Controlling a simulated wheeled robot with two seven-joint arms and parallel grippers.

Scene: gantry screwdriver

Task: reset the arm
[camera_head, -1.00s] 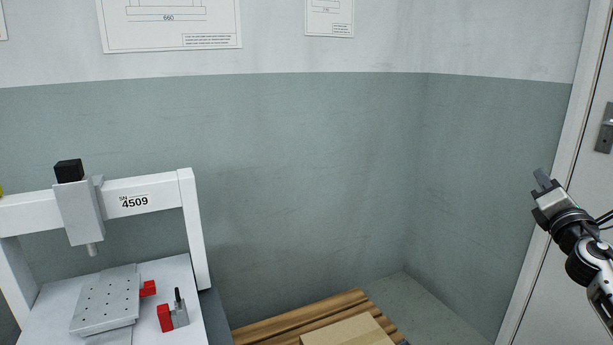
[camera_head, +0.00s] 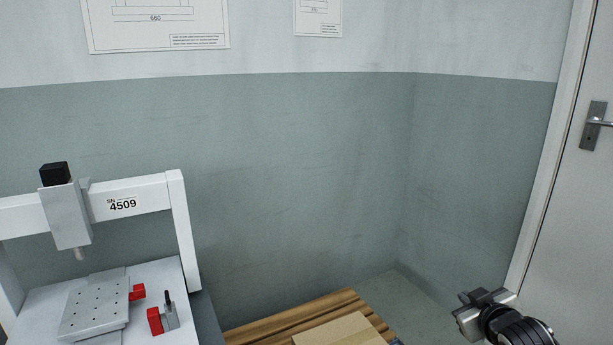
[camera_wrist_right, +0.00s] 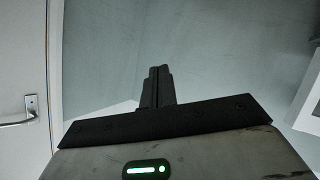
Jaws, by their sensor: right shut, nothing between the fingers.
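My right gripper (camera_head: 468,306) is at the lower right of the head view, in front of the wall corner and to the right of the pallet. In the right wrist view its fingers (camera_wrist_right: 157,87) are together with nothing between them. It touches nothing that I can see. My left gripper is not in view.
A white gantry (camera_head: 140,199) with a screwdriver head (camera_head: 64,215) stands at left over a perforated plate (camera_head: 95,307) and red clamps (camera_head: 155,321). A cardboard box (camera_head: 338,333) lies on a wooden pallet (camera_head: 270,320).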

